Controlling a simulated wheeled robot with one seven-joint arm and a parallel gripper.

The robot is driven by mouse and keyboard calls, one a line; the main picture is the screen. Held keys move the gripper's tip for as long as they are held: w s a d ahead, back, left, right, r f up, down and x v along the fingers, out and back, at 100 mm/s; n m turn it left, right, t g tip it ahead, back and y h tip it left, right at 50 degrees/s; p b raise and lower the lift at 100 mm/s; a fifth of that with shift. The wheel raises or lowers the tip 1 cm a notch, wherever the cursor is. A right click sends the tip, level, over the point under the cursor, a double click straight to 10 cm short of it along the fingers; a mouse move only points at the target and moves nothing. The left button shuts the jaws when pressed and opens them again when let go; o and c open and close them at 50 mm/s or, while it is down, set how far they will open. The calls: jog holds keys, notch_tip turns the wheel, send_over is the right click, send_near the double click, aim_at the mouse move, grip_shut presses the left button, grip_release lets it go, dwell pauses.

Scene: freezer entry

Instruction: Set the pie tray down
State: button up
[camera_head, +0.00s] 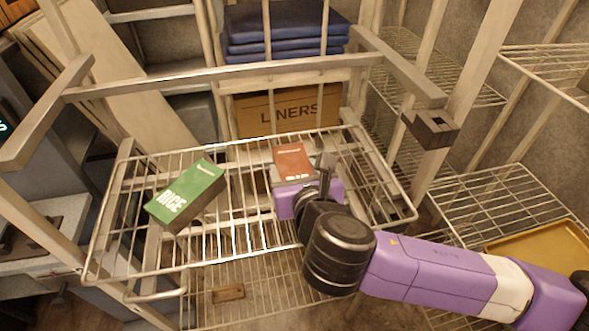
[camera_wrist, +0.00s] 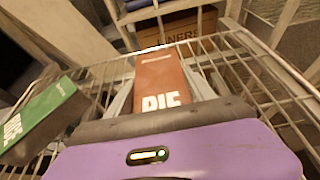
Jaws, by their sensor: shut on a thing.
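The pie tray is a small reddish-brown box with white lettering reading "PIE" in the wrist view (camera_wrist: 163,80); in the head view the pie tray (camera_head: 293,160) is over the wire shelf of the cart, right of its middle. My gripper (camera_head: 300,178) is at the near side of the pie tray and shut on it. In the wrist view my purple gripper body hides the near end of the box, and the fingers run along its sides. I cannot tell whether the box's underside touches the wires. The wire shelf (camera_head: 240,235) lies beneath.
A green rice box (camera_head: 186,195) lies on the same wire shelf to the left. Metal cart rails (camera_head: 220,75) stand behind it. A cardboard box marked LINERS (camera_head: 288,108) is beyond the cart. Wire shelf between the rice box and my gripper is bare.

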jog(key=o, duration=1.7)
jog(key=shift+o, duration=0.2)
jog(key=shift+s+r, duration=0.1)
jog(key=v, duration=1.1)
jog(key=shift+s+d+r+b, duration=0.1)
jog(key=shift+s+r+b, duration=0.05)
jog(key=shift+s+b, duration=0.2)
